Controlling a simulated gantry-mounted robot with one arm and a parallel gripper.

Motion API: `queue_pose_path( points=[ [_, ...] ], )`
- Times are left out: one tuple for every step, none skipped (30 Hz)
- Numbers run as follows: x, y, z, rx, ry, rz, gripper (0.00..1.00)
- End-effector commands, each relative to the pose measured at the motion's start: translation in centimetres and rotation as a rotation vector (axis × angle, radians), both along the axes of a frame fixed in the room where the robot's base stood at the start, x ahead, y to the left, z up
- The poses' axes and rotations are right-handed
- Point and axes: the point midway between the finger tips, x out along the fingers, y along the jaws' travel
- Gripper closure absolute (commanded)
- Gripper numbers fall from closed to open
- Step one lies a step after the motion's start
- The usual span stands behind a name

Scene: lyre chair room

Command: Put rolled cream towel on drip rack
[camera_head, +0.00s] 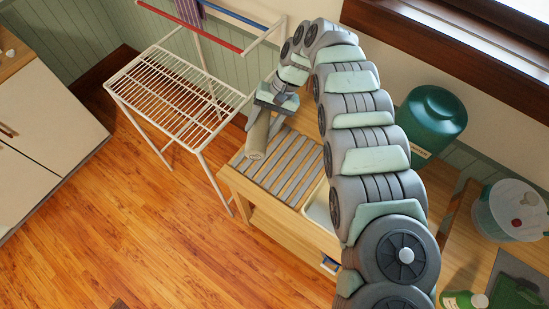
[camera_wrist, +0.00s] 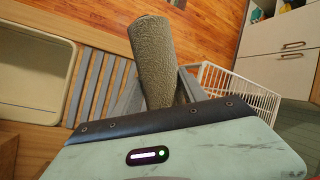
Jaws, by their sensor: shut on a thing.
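The rolled towel (camera_head: 257,138) looks grey-beige in this light. My gripper (camera_head: 272,103) is shut on its upper end, and the roll hangs down over the slatted top of the wooden stand. In the wrist view the towel (camera_wrist: 156,55) sticks out beyond my gripper, its held end hidden by the gripper body. I cannot tell whether its lower end touches the slats. A white wire rack (camera_head: 168,93) on thin legs, which looks like the drip rack, stands left of the gripper. Its wire grid is bare. In the wrist view the rack (camera_wrist: 238,92) shows at the right.
The grey slats (camera_head: 283,165) lie beside a cream basin (camera_wrist: 37,72). Red (camera_head: 205,33) and blue bars rise above the rack's far side, with a purple cloth hanging there. A green canister (camera_head: 431,118) stands right of my arm. The wooden floor at left is clear.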

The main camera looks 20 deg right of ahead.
Motion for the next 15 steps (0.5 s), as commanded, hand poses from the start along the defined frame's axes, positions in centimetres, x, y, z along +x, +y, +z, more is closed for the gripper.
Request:
queue_pose_path(
  points=[
    [0.5, -1.4, -0.5, 0.000, 0.001, -0.044, 0.99],
    [0.8, -2.3, -0.6, 0.000, 0.001, -0.071, 0.99],
    [1.1, -3.4, -0.6, 0.000, -0.001, -0.106, 0.99],
    [1.3, -4.2, -0.7, 0.000, -0.001, -0.133, 0.99],
    [1.4, -4.9, -0.8, 0.002, 0.000, -0.161, 0.99],
    [1.5, -5.7, -0.9, 0.003, 0.002, -0.196, 0.99],
    [1.6, -6.3, -1.1, 0.004, 0.003, -0.225, 0.99],
    [1.7, -6.9, -1.1, 0.003, 0.000, -0.251, 0.99],
    [1.8, -7.5, -1.2, 0.003, -0.001, -0.287, 0.99],
    [1.8, -7.8, -1.3, 0.005, 0.000, -0.312, 0.99],
    [1.7, -8.1, -1.4, 0.006, 0.001, -0.336, 0.99],
    [1.7, -8.5, -1.5, 0.005, 0.000, -0.367, 0.99],
    [1.6, -8.6, -1.7, 0.005, -0.001, -0.392, 0.99],
    [1.5, -8.7, -1.8, 0.007, 0.001, -0.411, 0.99],
    [1.4, -8.7, -1.9, 0.006, 0.000, -0.435, 0.99]
  ],
)
